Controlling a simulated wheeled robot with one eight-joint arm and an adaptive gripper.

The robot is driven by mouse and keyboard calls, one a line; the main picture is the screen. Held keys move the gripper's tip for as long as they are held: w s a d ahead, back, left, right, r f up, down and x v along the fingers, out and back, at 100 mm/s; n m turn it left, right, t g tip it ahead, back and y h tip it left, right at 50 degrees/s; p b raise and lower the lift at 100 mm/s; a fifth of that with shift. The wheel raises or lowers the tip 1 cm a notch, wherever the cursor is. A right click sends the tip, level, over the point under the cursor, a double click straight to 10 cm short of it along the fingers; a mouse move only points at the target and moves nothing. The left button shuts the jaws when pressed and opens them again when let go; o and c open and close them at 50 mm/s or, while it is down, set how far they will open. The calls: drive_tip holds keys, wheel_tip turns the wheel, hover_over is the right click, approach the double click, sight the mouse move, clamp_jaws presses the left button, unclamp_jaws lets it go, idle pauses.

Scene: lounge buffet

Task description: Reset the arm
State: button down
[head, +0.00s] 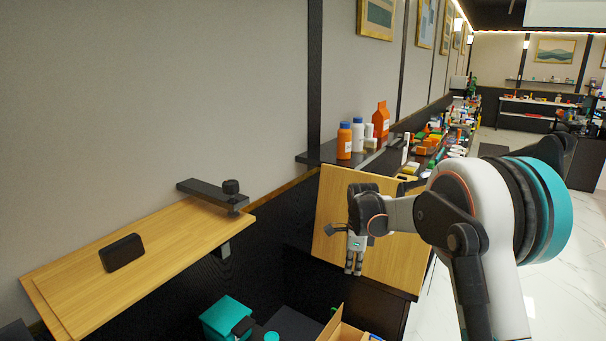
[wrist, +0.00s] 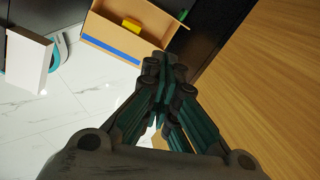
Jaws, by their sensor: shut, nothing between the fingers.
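My gripper (head: 354,268) hangs fingers-down in the head view, in front of a tilted wooden panel (head: 330,215). In the wrist view my gripper (wrist: 165,68) is shut, its fingertips together with nothing between them. My arm reaches in from the right of the head view, bent at the elbow. In the wrist view the wood surface (wrist: 270,75) lies to the right of the fingers. Whether the gripper touches the panel cannot be told.
A wooden shelf (head: 150,262) with a black block (head: 121,252) is at left. Bottles (head: 344,141) and an orange carton (head: 381,120) stand behind the panel. An open box (wrist: 130,35) holding a yellow item (wrist: 132,24) lies below. Pale floor (head: 450,300) is clear at right.

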drive_tip(key=s+d+r+n+t, duration=0.3)
drive_tip(key=s+r+n, duration=0.7)
drive_tip(key=s+r, duration=0.75)
drive_tip(key=s+f+n+t, duration=0.1)
drive_tip(key=s+n, duration=0.4)
drive_tip(key=s, duration=0.6)
drive_tip(key=s+d+f+n+t, duration=0.1)
drive_tip(key=s+f+n+t, duration=0.1)
drive_tip(key=s+n, duration=0.4)
drive_tip(key=s+f, duration=0.1)
drive_tip(key=s, duration=0.4)
drive_tip(key=shift+s+d, duration=0.15)
drive_tip(key=shift+d, duration=0.05)
